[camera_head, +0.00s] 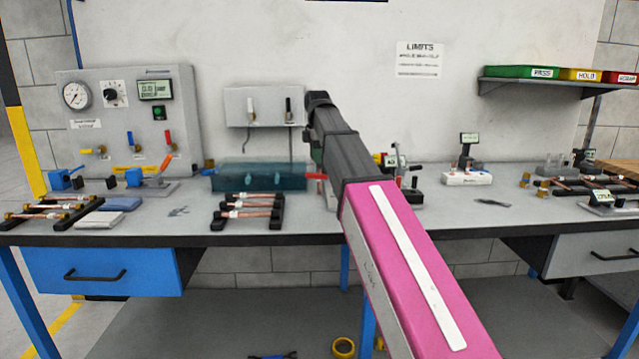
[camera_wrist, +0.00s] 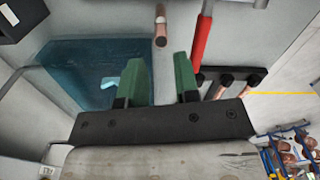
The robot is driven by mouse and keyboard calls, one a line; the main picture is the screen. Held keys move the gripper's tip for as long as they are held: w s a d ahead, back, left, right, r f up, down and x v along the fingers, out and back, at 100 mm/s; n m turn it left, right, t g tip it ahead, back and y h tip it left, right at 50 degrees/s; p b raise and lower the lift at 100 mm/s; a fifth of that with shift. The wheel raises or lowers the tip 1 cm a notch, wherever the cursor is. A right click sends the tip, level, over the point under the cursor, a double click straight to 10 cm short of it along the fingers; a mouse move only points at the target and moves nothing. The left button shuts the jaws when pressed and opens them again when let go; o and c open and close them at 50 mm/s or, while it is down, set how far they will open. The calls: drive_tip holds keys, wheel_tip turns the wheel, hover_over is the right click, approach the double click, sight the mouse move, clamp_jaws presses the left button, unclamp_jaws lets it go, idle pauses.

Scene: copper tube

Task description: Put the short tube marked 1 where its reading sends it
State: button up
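In the wrist view my gripper (camera_wrist: 161,62) has two green fingers standing apart, with nothing between their tips. A copper tube (camera_wrist: 160,38) with a pale band lies just beyond the gap; it looks clear of both fingers. I cannot read any number on it. Several copper tubes lie on a black rack (camera_head: 217,218) left of my arm. Pass (camera_head: 526,72), hold (camera_head: 580,75) and scrap (camera_head: 622,77) bins stand on the right shelf.
A teal see-through tank (camera_head: 258,177) stands behind the rack and also shows in the wrist view (camera_wrist: 75,72). A red bar (camera_wrist: 202,38) lies right of the fingers. A gauge panel (camera_head: 128,120) stands at left. Bare bench lies in front of my arm's right side.

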wheel_tip(320, 180, down, 3)
drive_tip(key=shift+f, duration=0.1)
hover_over(319, 194)
drive_tip(key=shift+w+d+f, duration=0.1)
drive_tip(key=shift+w+f, duration=0.1)
drive_tip(key=shift+f, duration=1.1)
drive_tip(key=shift+w+d+f, duration=0.1)
drive_tip(key=shift+w+f, duration=0.05)
drive_tip(key=shift+f, duration=1.1)
drive_tip(key=shift+a, duration=0.1)
clamp_jaws()
